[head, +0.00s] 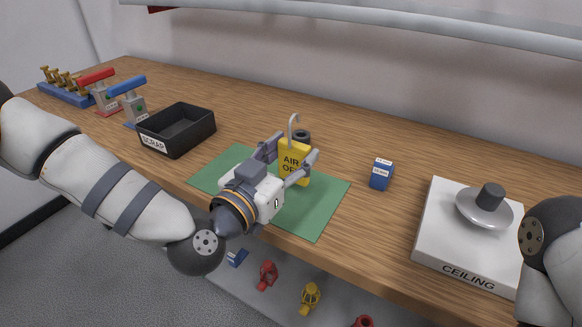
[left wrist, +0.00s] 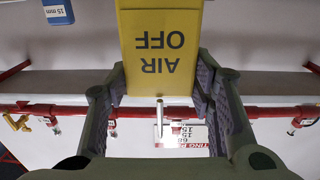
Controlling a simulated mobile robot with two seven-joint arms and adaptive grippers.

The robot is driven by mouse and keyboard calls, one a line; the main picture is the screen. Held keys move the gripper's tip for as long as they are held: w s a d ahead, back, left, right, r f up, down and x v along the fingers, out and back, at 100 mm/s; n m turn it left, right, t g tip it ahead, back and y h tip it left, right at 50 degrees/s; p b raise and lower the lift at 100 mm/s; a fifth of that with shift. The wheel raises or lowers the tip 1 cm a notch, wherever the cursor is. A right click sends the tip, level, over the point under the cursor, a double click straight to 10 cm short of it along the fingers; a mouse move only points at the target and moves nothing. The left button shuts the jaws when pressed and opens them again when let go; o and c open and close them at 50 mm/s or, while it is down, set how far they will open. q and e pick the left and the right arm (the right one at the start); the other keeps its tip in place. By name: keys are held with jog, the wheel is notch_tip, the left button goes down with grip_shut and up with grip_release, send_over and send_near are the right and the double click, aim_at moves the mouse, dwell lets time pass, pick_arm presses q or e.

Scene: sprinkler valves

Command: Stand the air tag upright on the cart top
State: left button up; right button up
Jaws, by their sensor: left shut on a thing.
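The yellow air tag (head: 293,163), lettered "AIR OFF" with a grey hook on top, is upright in my left gripper (head: 291,160). The left fingers are shut on its two sides. It is over the green mat (head: 325,200) on the wooden top (head: 350,150); I cannot tell whether its lower edge touches the mat. In the left wrist view the tag (left wrist: 160,50) shows upside down between the fingers (left wrist: 160,85). No surface marked as a cart top is clear. My right arm shows at the right edge; its gripper is out of view.
A black scrap bin (head: 177,130) stands left of the mat. A small blue box (head: 381,174) is to the right, then a white ceiling block (head: 465,225) with a grey disc. A dark round part (head: 301,136) is behind the tag. Red and yellow fittings (head: 310,297) lie below the front edge.

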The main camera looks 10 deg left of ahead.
aim_at(291, 169)
pick_arm(q)
notch_tip(291, 169, down, 4)
jog(key=shift+r+b, duration=0.25)
jog(key=shift+b, duration=0.1)
jog(key=shift+r, duration=0.25)
jog(key=o, duration=1.1)
jog(key=shift+f, duration=0.15)
jog(key=shift+o, duration=0.2)
